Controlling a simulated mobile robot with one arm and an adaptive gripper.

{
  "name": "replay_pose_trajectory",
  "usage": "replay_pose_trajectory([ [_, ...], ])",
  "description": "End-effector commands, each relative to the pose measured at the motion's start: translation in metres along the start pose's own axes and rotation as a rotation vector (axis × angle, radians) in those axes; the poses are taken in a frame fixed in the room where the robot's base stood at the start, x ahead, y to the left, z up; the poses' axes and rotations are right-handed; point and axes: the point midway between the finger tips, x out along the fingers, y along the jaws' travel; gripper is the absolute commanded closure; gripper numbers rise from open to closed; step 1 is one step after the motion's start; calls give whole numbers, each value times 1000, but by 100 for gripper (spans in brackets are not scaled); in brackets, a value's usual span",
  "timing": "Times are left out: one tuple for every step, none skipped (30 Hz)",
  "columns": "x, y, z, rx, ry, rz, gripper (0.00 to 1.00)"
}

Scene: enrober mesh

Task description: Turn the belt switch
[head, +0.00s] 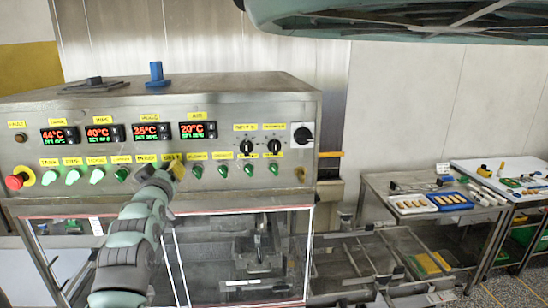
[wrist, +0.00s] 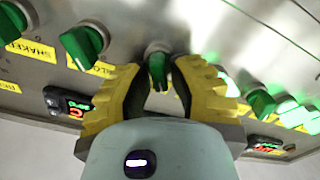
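A row of green rotary switches runs along the steel control panel (head: 300,85) under yellow labels. One green knob (wrist: 157,70) stands between the two yellow fingers of my gripper (wrist: 158,78) in the wrist view. The fingers are spread on both sides of it, with a gap visible on each side. Its own label cannot be read in the wrist view; neighbouring labels there read "SHAKER" and one starting "BLO". In the head view my gripper (head: 176,170) is at the panel, below a yellow label (head: 171,157) that appears to read "BELT", and hides the switch there.
Neighbouring green switches (wrist: 84,42) stand close on both sides. A red emergency stop (head: 15,182) is at the panel's left, black dials (head: 247,147) and a black switch (head: 302,135) at its right. Temperature displays (head: 104,133) sit above. Side tables with trays (head: 450,201) stand right.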

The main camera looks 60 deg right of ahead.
Motion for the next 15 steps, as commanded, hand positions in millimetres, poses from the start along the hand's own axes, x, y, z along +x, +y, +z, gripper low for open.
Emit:
replay_pose_trajectory([
  [0,0,0,0,0,0,87],
  [0,0,0,0,0,0,90],
  [0,0,0,0,0,0,95],
  [0,0,0,0,0,0,98],
  [0,0,0,0,0,0,100],
  [0,0,0,0,0,0,100],
  [0,0,0,0,0,0,100],
  [0,0,0,0,0,0,100],
  [0,0,0,0,1,0,100],
  [0,0,0,0,0,-1,100],
  [0,0,0,0,0,-1,100],
  [0,0,0,0,0,-1,100],
  [0,0,0,0,0,-1,100],
  [0,-1,0,0,0,-1,100],
  [0,-1,0,0,0,-1,100],
])
